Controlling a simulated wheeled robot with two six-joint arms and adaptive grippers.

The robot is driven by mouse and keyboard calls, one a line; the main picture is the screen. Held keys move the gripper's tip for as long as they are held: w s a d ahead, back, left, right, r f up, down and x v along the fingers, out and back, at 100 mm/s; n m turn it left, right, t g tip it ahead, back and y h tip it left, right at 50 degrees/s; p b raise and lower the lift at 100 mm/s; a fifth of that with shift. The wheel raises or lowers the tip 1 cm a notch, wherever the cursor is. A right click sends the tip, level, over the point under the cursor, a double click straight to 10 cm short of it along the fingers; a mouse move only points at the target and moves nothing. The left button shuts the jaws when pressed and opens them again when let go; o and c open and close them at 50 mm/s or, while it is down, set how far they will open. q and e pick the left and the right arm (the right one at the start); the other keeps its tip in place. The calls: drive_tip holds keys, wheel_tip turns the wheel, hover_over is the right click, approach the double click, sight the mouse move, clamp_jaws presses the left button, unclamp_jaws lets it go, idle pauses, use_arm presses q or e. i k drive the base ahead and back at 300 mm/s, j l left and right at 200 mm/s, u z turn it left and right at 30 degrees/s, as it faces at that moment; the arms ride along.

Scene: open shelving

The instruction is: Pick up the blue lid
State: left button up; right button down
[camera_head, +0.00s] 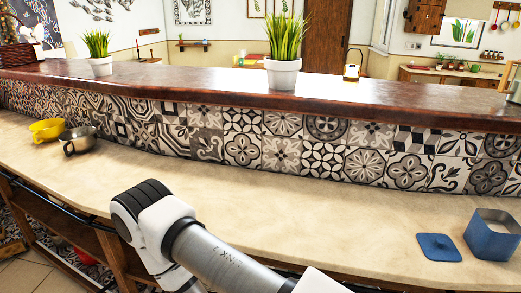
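The blue lid (439,247) lies flat on the beige counter at the lower right. It is a rounded square with a small knob on top. A blue square box (488,241), open at the top, stands just right of the lid, apart from it. One of my arm links crosses the lower middle of the view, left of the lid, but neither gripper shows.
The counter (345,215) between my arm and the lid is clear. A tiled wall (262,140) with a raised wooden ledge (190,80) runs behind, bearing potted plants.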

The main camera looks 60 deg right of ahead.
sight(437, 246)
drive_tip(key=i+z, duration=0.1)
drive_tip(key=z, duration=0.4)
drive_tip(key=i+z, duration=0.1)
drive_tip(key=z, duration=0.4)
drive_tip(key=i+j+z, duration=0.1)
drive_tip(key=z, duration=0.4)
drive_tip(key=j+z, duration=0.15)
drive_tip(key=z, duration=0.35)
drive_tip(key=i+j+z, duration=0.1)
drive_tip(key=z, duration=0.4)
drive_tip(key=j+z, duration=0.2)
drive_tip(key=z, duration=0.25)
drive_tip(key=j+z, duration=0.2)
drive_tip(key=z, duration=0.3)
